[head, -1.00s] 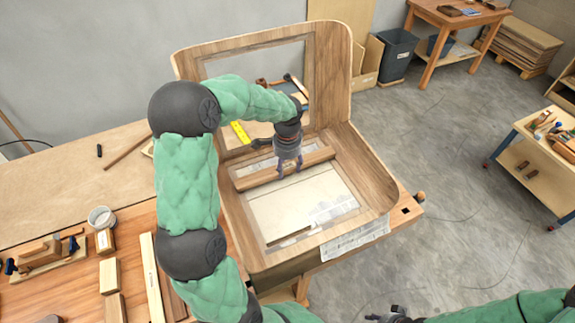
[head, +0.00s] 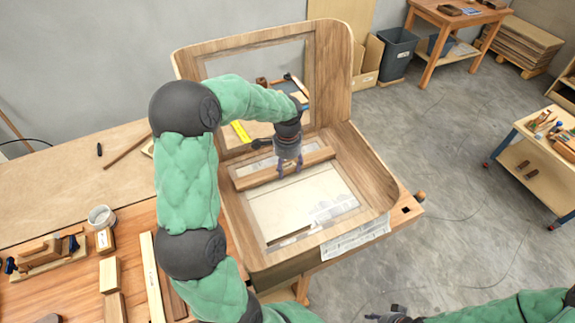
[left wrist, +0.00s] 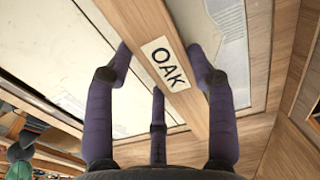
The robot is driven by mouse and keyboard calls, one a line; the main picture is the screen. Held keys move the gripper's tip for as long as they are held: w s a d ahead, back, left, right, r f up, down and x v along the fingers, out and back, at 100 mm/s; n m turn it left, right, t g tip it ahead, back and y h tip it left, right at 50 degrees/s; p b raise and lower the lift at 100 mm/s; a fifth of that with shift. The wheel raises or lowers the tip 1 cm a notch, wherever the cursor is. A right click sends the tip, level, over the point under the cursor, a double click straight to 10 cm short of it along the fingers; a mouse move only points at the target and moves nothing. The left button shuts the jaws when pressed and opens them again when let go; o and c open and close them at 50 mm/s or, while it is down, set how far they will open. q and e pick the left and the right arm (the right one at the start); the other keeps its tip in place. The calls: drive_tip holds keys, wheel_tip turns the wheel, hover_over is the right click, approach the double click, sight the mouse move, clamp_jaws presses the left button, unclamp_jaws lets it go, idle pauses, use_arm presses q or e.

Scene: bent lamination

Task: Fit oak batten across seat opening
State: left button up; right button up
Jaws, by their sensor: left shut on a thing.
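The oak batten (head: 257,177) is a long brown bar lying crosswise over the seat opening (head: 283,212) of the bent wooden chair shell (head: 371,180), toward the back. Its ends reach near both side rims; I cannot tell whether they touch. My left gripper (head: 289,169) comes down on it from above, fingers shut on it around its middle. In the left wrist view the batten (left wrist: 204,108) carries a white OAK label (left wrist: 166,64), with dark fingers (left wrist: 160,85) on both sides. My right gripper (head: 390,316) shows only partly at the bottom edge, apart from the shell.
The shell's upright back (head: 338,75) stands behind the batten, with a second opening in it. The workbench (head: 75,185) at left holds wood blocks (head: 110,273) and a white cup (head: 101,216). A tool cart (head: 540,165) stands at right, with open floor (head: 450,160) between.

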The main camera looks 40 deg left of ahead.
use_arm(q)
drive_tip(key=shift+f, duration=0.35)
idle(0.4)
drive_tip(key=o, duration=1.4)
drive_tip(key=shift+r, duration=0.1)
wheel_tip(320, 180, up, 16)
drive_tip(key=p, duration=1.1)
